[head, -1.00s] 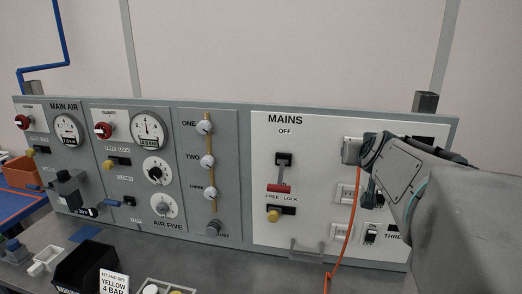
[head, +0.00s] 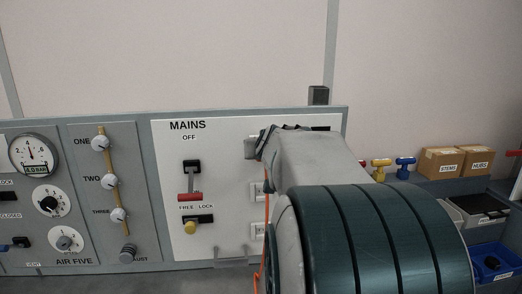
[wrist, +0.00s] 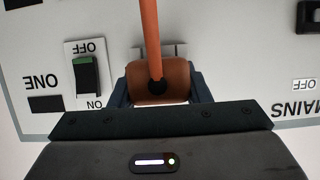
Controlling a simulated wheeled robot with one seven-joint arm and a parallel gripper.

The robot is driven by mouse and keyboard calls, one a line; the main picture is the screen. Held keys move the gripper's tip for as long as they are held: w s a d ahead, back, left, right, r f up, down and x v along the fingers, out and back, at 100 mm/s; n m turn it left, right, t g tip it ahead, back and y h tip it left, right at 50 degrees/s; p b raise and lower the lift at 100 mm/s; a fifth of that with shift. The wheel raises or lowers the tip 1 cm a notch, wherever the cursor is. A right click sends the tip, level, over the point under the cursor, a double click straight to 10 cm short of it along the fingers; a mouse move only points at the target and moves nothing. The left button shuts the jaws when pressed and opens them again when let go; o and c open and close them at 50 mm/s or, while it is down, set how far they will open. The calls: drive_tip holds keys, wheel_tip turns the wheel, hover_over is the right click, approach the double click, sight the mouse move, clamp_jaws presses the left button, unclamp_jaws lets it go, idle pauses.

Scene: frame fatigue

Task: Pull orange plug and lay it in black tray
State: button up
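The orange plug (wrist: 140,88) is in front of a white socket in the wrist view, with its orange cord (wrist: 150,35) running up the picture. The dark fingers of my gripper (wrist: 160,92) lie along both sides of the plug and appear to touch it. In the head view my arm hides the plug; the orange cord (head: 265,205) hangs down the MAINS panel. Whether the plug is fully seated cannot be told. The small black bin seen earlier at lower left is out of view now.
A rocker switch (wrist: 86,76) sits beside the plug. At right are cardboard boxes (head: 442,162), a grey bin with a dark inside (head: 458,216) and a blue bin (head: 487,277).

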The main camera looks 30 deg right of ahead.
drive_tip(key=c, duration=0.4)
drive_tip(key=shift+o, duration=0.2)
drive_tip(key=shift+s, duration=0.1)
drive_tip(key=shift+s+a, duration=0.3)
drive_tip(key=shift+s, duration=0.25)
drive_tip(key=shift+s+a, duration=0.25)
drive_tip(key=shift+s, duration=0.25)
drive_tip(key=s, duration=0.1)
drive_tip(key=s+a, duration=0.1)
drive_tip(key=s, duration=0.1)
drive_tip(key=shift+s+a, duration=0.3)
drive_tip(key=shift+a, duration=0.1)
drive_tip(key=shift+a, duration=0.1)
